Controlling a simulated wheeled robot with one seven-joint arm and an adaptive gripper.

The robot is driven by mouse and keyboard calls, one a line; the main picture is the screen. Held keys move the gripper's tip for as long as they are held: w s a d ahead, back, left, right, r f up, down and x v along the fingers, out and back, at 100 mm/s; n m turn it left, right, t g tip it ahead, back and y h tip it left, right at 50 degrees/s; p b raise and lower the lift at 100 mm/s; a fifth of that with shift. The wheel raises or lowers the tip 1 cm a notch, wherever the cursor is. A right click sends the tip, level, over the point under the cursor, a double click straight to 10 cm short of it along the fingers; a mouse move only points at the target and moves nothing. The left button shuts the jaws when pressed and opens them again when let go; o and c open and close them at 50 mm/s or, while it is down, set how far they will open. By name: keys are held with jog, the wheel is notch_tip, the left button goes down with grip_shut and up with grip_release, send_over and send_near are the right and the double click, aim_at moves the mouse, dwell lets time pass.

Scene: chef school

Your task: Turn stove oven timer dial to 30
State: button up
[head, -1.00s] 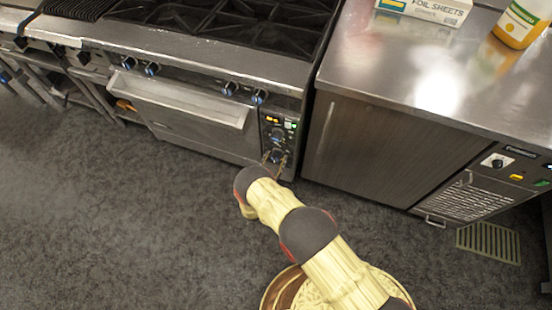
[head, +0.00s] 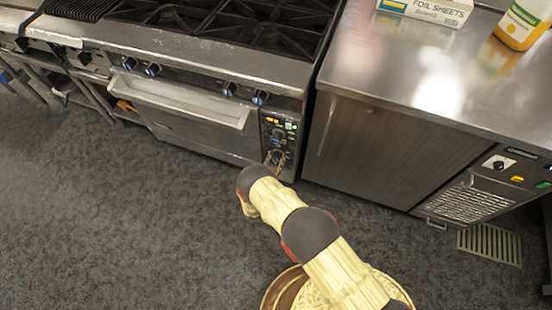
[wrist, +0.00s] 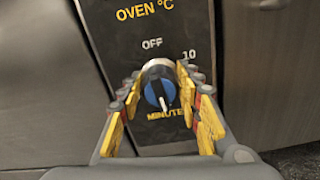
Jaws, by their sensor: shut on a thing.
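The oven timer dial (wrist: 156,92) is a round knob with a blue face and a white pointer line, on the black control panel (wrist: 148,48). OFF is printed above it, 10 at its upper right and MINUTES below, partly hidden. The white line points down and slightly right. My gripper (wrist: 162,95) is shut on the dial, with its yellow-padded fingers on the left and right sides. In the head view my gripper (head: 274,160) is at the lowest knob of the stove oven (head: 190,118) panel. The fingers hide part of the dial's markings.
A steel counter cabinet (head: 375,150) stands close to the right of the oven. The oven door handle (head: 180,103) juts out left of the panel. A foil sheets box (head: 430,10) and an orange bottle (head: 520,25) are on the counter. The grey floor in front is clear.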

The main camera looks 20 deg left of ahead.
jog(key=shift+c, duration=1.4)
jog(key=shift+m+b, duration=0.35)
jog(key=shift+m, duration=0.25)
jog(key=o, duration=1.2)
jog(key=shift+c, duration=0.2)
jog(key=shift+s, duration=0.1)
jog(key=s, duration=1.1)
jog(key=shift+s+a, duration=0.35)
jog(key=shift+a, duration=0.1)
